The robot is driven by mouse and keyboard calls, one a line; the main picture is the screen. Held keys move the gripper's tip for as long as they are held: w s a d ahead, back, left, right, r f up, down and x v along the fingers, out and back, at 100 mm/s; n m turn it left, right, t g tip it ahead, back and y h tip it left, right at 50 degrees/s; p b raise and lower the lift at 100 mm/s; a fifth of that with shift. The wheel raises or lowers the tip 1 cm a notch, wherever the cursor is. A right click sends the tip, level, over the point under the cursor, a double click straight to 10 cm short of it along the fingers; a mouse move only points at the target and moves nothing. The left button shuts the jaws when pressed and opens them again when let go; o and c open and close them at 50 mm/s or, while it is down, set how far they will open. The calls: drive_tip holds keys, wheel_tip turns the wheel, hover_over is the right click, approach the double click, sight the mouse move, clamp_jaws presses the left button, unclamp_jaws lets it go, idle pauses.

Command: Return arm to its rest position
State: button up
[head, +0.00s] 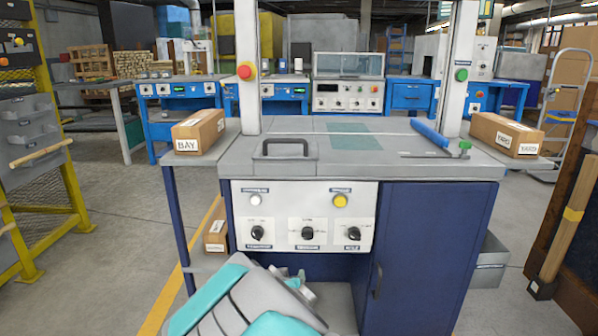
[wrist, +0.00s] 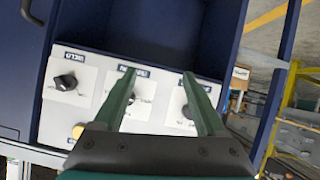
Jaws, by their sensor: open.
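My gripper (wrist: 160,76) is open and empty in the wrist view, its two dark green fingers apart. They show in front of the white control panel (wrist: 98,80) of the workbench. The left finger partly covers the middle knob and the right finger partly covers the right-hand knob. In the head view my arm (head: 245,300) is folded low at the bottom, in front of the bench. The panel (head: 305,216) there shows several black knobs, a white button (head: 256,200) and a yellow button (head: 340,200).
Cardboard boxes stand left (head: 199,131) and right (head: 506,134). A yellow rack (head: 70,190) is at left, a wooden post (head: 568,220) at right.

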drive_tip(key=s+d+g, duration=0.4)
drive_tip(key=s+d, duration=0.2)
drive_tip(key=s, duration=0.7)
drive_tip(key=s+d+r+m+g, duration=0.1)
drive_tip(key=s+d+g, duration=0.4)
drive_tip(key=s, duration=0.9)
drive_tip(key=s+d+r+g, duration=0.1)
drive_tip(key=s+d+g, duration=0.4)
drive_tip(key=s, duration=0.9)
drive_tip(key=d, duration=0.3)
drive_tip(key=shift+d+r+y, duration=0.15)
drive_tip(key=shift+d+y, duration=0.1)
drive_tip(key=shift+y, duration=0.05)
